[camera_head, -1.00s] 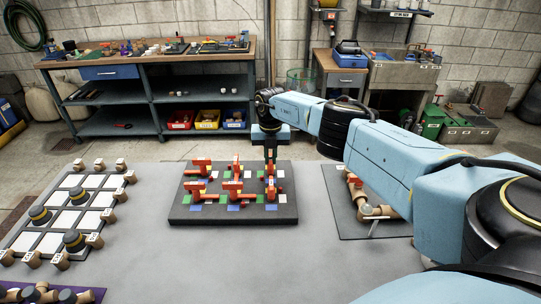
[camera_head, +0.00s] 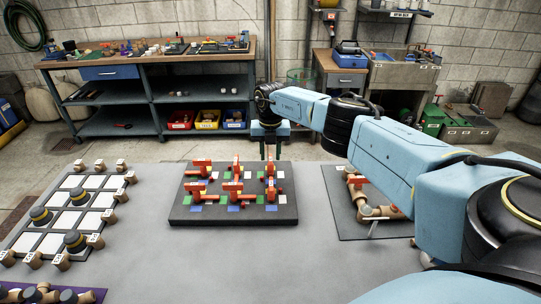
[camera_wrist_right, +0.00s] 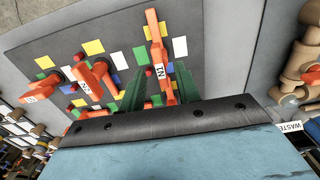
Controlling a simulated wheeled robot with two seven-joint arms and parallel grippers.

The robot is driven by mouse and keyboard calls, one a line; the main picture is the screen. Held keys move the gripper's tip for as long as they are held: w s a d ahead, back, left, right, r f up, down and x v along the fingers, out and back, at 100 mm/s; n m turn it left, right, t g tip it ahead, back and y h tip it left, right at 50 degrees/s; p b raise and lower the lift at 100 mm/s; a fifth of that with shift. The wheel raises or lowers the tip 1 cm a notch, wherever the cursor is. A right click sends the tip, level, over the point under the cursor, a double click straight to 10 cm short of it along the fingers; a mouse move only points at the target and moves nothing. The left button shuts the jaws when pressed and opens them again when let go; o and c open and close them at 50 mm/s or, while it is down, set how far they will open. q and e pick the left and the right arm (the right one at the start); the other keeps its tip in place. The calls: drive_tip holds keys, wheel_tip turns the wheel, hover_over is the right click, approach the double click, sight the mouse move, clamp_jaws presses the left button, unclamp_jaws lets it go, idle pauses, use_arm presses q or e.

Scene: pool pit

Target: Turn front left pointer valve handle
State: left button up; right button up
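A dark board (camera_head: 180,214) on the grey table carries several orange-red pointer valve handles in two rows, with coloured squares around them. The front left handle (camera_head: 196,187) points sideways. The front middle handle (camera_head: 233,189) also lies sideways, and the front right handle (camera_head: 271,189) stands nearer to lengthwise. My right gripper (camera_head: 270,152) is open at the board's far edge, behind the back right handle (camera_head: 270,168). In the right wrist view its two green fingers (camera_wrist_right: 158,84) stand apart, with a handle labelled "IN" (camera_wrist_right: 154,42) showing between them; contact is unclear. My left gripper is out of view.
A pipe fitting on a dark mat (camera_head: 350,229) lies right of the board, below my right arm. The table in front of the board is clear. A workbench (camera_head: 150,60) stands behind.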

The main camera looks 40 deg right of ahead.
sight(271, 159)
wheel_tip(271, 159, up, 12)
idle(0.3)
drive_tip(key=shift+s+f, duration=0.1)
drive_tip(key=shift+f, duration=0.1)
idle(0.3)
